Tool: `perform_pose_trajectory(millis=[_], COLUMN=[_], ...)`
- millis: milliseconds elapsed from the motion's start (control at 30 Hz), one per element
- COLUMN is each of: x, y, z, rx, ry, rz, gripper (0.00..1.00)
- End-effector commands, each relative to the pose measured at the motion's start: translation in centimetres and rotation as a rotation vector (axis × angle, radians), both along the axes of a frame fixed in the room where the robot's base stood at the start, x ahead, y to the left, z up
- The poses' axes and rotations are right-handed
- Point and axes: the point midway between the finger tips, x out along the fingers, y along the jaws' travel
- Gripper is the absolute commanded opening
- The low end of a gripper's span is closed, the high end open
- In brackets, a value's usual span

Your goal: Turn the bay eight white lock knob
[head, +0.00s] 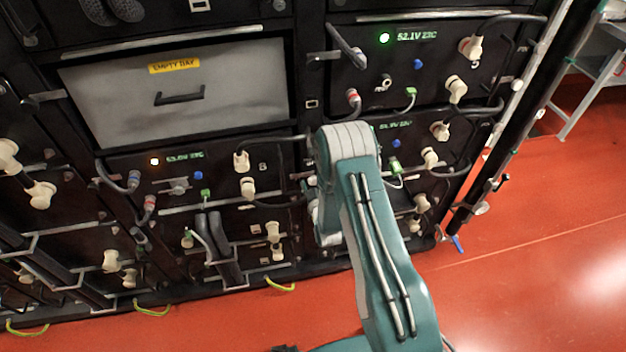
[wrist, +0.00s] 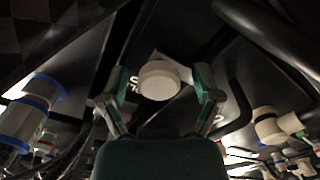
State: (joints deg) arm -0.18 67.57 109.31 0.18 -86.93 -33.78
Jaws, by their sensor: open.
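A round white knob (wrist: 158,84) shows in the wrist view, on a dark panel with partly covered white lettering beside it. I cannot read a bay number. My gripper (wrist: 161,79) is open, with one finger to each side of the knob. Gaps seem to show between the fingers and the knob, but I cannot tell whether either finger touches it. In the head view my teal arm reaches to the lower right modules of the rack and hides my gripper and this knob.
White connectors with cables (wrist: 270,125) stand right of my gripper, and a blue-banded one (wrist: 30,108) left. A thick black cable or handle (wrist: 268,35) crosses the upper right. The rack has a grey empty bay (head: 120,110); red floor (head: 540,220) is clear at right.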

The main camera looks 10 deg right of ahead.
Motion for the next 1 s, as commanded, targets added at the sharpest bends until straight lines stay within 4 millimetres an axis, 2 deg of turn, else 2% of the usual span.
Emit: perform_pose_trajectory(millis=[100, 133, 167, 200, 267, 300, 667, 1000], x=[-0.02, -0.02, -0.02, -0.03, -0.03, -0.02, 0.04, 0.05], y=[0.02, 0.02, 0.01, 0.01, 0.00, 0.01, 0.08, 0.06], z=[-0.01, -0.01, -0.01, -0.01, -0.01, -0.02, -0.09, -0.09], rx=[0.000, 0.000, 0.000, 0.000, 0.000, 0.000, 0.016, 0.189], ry=[0.000, 0.000, 0.000, 0.000, 0.000, 0.000, 0.002, 0.003], rz=[0.000, 0.000, 0.000, 0.000, 0.000, 0.000, 0.002, 0.003], gripper=[0.82, 0.78, 0.64, 0.46, 0.20, 0.02, 0.00, 0.00])
